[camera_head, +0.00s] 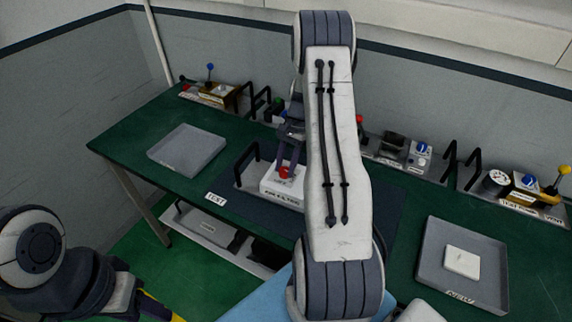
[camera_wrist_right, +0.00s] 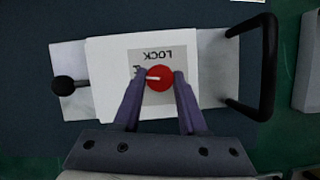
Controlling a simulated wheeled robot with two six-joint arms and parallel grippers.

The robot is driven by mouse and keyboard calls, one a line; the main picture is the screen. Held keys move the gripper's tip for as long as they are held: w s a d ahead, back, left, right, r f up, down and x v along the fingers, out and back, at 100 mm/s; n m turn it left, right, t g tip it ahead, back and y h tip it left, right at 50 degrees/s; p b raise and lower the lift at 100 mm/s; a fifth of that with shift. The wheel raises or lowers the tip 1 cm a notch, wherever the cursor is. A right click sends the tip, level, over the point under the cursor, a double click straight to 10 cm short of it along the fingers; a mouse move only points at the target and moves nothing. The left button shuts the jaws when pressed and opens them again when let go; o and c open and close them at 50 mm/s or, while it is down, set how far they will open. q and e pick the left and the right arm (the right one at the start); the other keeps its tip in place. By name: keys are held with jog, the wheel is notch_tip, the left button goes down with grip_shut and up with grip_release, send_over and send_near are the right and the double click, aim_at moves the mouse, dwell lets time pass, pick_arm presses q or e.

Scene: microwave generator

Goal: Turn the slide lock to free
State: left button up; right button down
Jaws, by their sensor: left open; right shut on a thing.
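The slide lock is a round red knob (camera_wrist_right: 160,79) on a white block (camera_wrist_right: 110,55) with a grey label reading LOCK, upside down in the right wrist view. A white mark on the knob points left there. In the head view the knob (camera_head: 284,173) sits on top of the white block (camera_head: 272,187), whose front lettering is partly hidden. My right gripper (camera_wrist_right: 160,82) is shut on the knob, one finger on each side; it reaches down from above in the head view (camera_head: 287,158). My left gripper (camera_head: 148,307) is low at the left, open and apart from the block.
A grey empty tray (camera_head: 188,150) lies left on the green bench, and another tray (camera_head: 430,270) with a white square piece (camera_head: 462,262) lies right. Black handles and small panels line the back. My right arm hides the middle. A black handle (camera_wrist_right: 268,65) stands beside the block.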

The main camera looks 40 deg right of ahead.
jog(key=shift+w+n+g, duration=0.1)
jog(key=shift+n+g, duration=0.3)
jog(key=shift+n, duration=0.5)
jog(key=shift+c, duration=2.2)
grip_release()
jog(key=shift+d+r, duration=0.1)
jog(key=shift+r, duration=0.15)
jog(key=b+v, duration=0.2)
jog(key=v, duration=0.8)
